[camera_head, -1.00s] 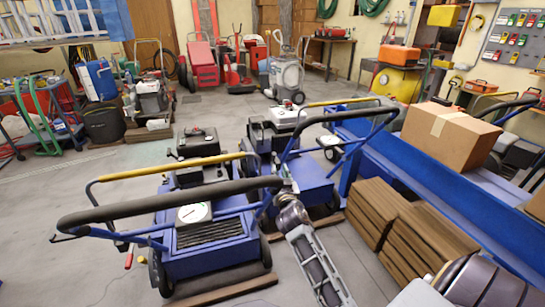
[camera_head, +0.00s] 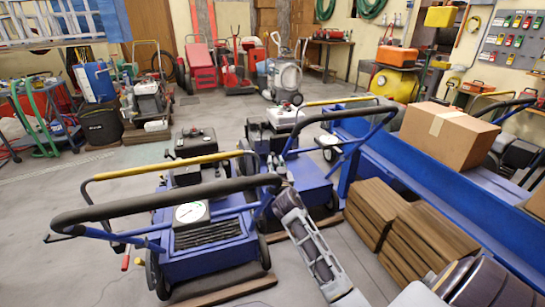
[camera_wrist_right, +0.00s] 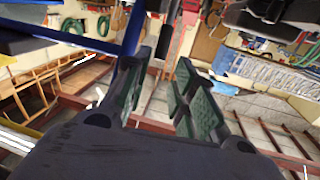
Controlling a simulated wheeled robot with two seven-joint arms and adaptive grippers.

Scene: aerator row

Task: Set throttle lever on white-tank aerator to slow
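The white-tank aerator (camera_head: 318,178) is a blue machine with a white tank (camera_head: 285,116) on top. It stands behind and right of a similar blue aerator (camera_head: 210,240) with a dark tank (camera_head: 195,142). My right arm reaches up from the lower right to the gap between the two machines, beside the near one's black handlebar. Its gripper tips are hard to make out in the head view. In the right wrist view, my right gripper (camera_wrist_right: 163,75) is open, its green-padded fingers apart and nothing clearly between them. I cannot make out the throttle lever. My left gripper is not in view.
A long blue bench (camera_head: 440,185) runs along the right, with a cardboard box (camera_head: 450,135) on it. Stacked brown slabs (camera_head: 425,240) lie in front of it. The near aerator's handlebar (camera_head: 150,202) stands close to my right arm. Open floor (camera_head: 75,215) lies at left.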

